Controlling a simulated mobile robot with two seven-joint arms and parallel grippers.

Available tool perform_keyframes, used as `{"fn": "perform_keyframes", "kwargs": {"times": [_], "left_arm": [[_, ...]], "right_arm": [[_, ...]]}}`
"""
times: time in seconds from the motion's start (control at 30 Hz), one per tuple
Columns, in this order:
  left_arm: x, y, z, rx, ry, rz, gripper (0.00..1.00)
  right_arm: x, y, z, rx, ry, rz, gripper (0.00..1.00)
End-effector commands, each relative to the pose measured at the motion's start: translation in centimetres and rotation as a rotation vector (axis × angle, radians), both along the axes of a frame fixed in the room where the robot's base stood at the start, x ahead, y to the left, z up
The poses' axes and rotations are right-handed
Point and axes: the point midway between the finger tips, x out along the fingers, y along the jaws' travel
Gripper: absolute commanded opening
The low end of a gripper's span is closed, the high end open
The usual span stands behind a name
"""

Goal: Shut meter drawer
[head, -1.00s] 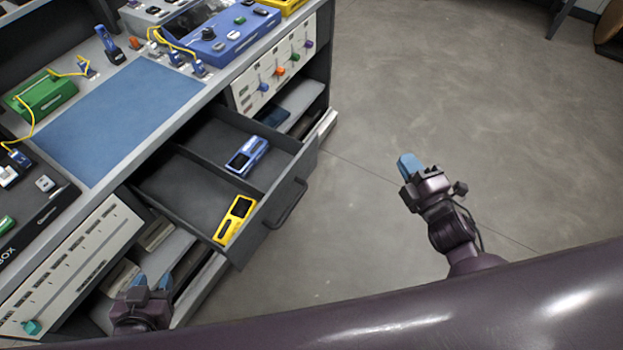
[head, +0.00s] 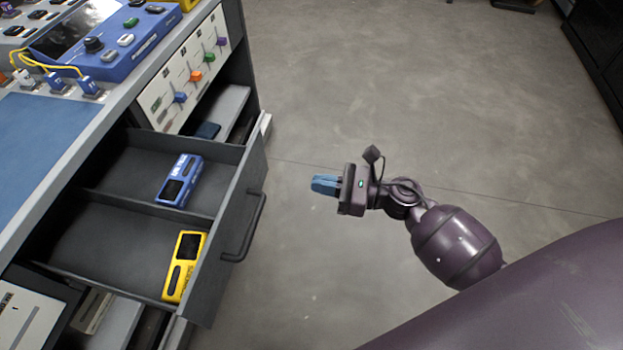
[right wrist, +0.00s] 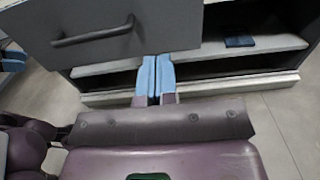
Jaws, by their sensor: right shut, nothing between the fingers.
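The meter drawer (head: 214,262) stands pulled out from the bench in the head view. It holds a blue meter (head: 179,181) in its far compartment and a yellow meter (head: 184,266) in its near one. Its dark bar handle (head: 246,227) is on the front panel. My right gripper (head: 318,184) is shut and empty, to the right of the drawer front and apart from it. In the right wrist view, the blue fingertips (right wrist: 155,68) point toward the bench, beside the drawer front (right wrist: 172,24), with the handle (right wrist: 92,34) to their left. My left gripper is not in the head view.
The bench top carries a blue device (head: 103,42) with yellow cables and a blue mat (head: 30,135). A panel with coloured knobs (head: 190,75) and open shelves (head: 222,113) are beyond the drawer. The grey floor (head: 430,110) right of the drawer is clear.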

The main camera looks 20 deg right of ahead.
Motion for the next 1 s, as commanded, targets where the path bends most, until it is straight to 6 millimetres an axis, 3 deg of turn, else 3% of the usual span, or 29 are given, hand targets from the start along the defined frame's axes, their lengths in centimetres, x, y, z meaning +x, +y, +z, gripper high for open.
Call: {"fn": "perform_keyframes", "kwargs": {"times": [0.6, 1.0], "left_arm": [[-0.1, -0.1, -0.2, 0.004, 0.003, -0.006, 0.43], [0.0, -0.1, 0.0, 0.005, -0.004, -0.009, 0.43]], "right_arm": [[6.0, 8.3, -0.1, 0.004, 0.004, -0.002, 0.00], [7.0, 9.8, -0.1, 0.003, 0.004, -0.002, 0.00]]}}
